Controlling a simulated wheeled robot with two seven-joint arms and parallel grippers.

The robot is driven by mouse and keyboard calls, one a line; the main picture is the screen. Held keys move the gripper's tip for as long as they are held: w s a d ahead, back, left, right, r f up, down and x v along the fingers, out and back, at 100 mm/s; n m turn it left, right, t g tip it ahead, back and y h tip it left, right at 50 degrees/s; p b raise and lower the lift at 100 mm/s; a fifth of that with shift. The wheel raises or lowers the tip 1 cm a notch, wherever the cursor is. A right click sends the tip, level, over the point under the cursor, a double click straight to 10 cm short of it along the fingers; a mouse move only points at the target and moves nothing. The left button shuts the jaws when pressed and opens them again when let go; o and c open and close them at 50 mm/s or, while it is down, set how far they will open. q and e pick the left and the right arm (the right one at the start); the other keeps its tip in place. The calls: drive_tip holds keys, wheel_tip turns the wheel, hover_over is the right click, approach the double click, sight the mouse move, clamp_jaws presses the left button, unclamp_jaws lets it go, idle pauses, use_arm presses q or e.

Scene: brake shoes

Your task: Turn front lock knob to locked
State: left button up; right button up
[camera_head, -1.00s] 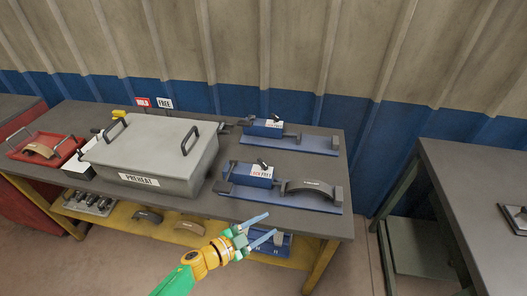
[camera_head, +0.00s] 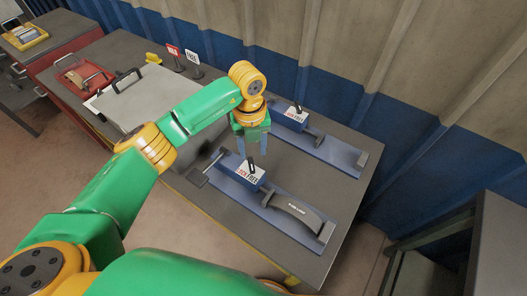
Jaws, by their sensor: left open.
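The front fixture (camera_head: 225,188) is a blue base with a blue block whose white top label reads LOCK in red and FREE in black. The front lock knob (camera_head: 251,166) is a small dark lever on that block. Its exact setting is hard to tell. A dark curved brake shoe (camera_head: 294,217) sits at the fixture's right end. My left gripper (camera_head: 252,151) points down, open, with its two grey-blue fingers just above and behind the knob. I cannot tell whether they touch it. My right gripper is out of view.
A similar rear fixture (camera_head: 330,152) with its own labelled block stands behind, with no shoe on it. The grey preheat box (camera_head: 140,99) is left, partly hidden by my arm. The red tray (camera_head: 80,77) is further left.

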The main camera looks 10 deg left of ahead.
sight(251, 163)
use_arm(q)
drive_tip(key=f, duration=0.2)
drive_tip(key=f+p, duration=0.1)
drive_tip(key=f, duration=0.3)
drive_tip(key=shift+s+a+f, duration=0.2)
drive_tip(key=shift+s+a, duration=0.1)
drive_tip(key=shift+a, duration=0.1)
drive_tip(key=shift+w+f, duration=0.1)
drive_tip(key=shift+f, duration=0.1)
drive_tip(key=shift+d, duration=0.15)
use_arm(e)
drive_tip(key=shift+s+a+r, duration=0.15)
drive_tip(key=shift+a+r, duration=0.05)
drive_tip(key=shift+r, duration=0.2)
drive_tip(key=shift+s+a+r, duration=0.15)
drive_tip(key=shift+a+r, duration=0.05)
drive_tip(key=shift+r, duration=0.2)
use_arm(q)
drive_tip(key=c, duration=0.7)
clamp_jaws()
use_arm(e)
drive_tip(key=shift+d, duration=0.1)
